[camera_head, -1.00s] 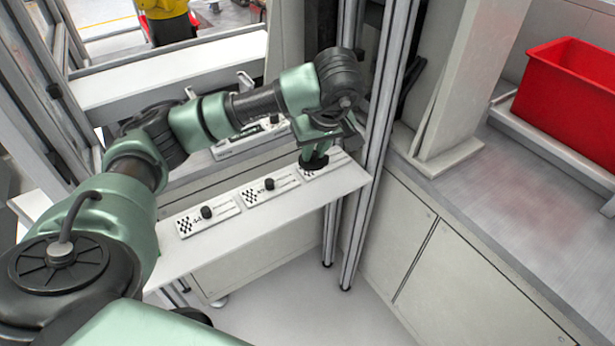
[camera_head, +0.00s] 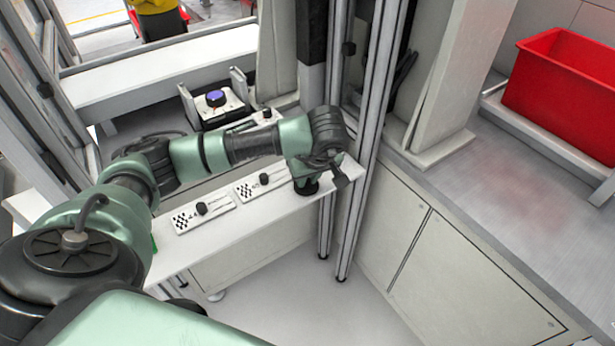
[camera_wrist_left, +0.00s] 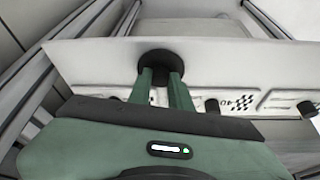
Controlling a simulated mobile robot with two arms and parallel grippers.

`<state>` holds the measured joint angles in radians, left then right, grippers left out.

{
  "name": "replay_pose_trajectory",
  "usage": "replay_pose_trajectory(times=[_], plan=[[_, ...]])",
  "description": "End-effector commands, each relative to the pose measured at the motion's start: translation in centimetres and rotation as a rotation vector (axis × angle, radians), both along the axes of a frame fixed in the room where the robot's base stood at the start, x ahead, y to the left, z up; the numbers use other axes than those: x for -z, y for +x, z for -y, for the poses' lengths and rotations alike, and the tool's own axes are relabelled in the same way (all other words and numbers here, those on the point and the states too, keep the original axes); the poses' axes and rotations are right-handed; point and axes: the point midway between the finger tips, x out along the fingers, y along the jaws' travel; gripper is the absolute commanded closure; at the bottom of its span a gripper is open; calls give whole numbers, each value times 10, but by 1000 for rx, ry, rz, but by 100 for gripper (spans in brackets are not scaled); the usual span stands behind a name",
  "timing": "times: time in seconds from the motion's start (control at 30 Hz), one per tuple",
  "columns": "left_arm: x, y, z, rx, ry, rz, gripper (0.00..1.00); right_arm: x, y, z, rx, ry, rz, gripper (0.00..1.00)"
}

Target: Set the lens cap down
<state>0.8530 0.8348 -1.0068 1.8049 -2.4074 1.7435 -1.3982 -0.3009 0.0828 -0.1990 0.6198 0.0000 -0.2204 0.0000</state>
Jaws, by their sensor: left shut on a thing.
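The lens cap (camera_wrist_left: 161,61) is a black round disc held between the green fingertips of my left gripper (camera_wrist_left: 163,72) in the left wrist view. In the head view, the left gripper (camera_head: 305,180) points down near the front edge of the white shelf (camera_head: 235,232), at its right end, with the dark cap (camera_head: 307,188) at its tip. It is shut on the cap. I cannot tell whether the cap touches the shelf. My right gripper is not in view.
Two marked cards with black knobs, a left one (camera_head: 187,220) and a middle one (camera_head: 249,190), lie on the shelf. A blue-topped device (camera_head: 216,98) stands behind. Metal posts (camera_head: 365,130) rise close right of the gripper. A red bin (camera_head: 565,85) sits on the right counter.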

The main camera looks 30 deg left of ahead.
Motion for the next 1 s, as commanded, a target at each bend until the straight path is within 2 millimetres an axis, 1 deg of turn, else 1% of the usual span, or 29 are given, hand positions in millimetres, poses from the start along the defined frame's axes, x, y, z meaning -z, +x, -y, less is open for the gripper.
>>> replay_pose_trajectory(times=[0.1,0.13,0.2,0.47,0.6,0.63,0.77,1.0], plan=[[4,0,0,0,0,0,100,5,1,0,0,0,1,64],[3,0,0,0,0,0,75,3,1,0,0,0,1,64],[3,0,0,0,0,0,59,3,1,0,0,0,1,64],[2,0,0,0,0,0,59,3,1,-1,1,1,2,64],[-3,0,0,0,0,0,59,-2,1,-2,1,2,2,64],[-5,0,2,1,-2,2,59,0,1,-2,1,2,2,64],[-25,-5,9,3,0,5,59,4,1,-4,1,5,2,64],[-74,-16,26,3,0,6,59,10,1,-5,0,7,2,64]])
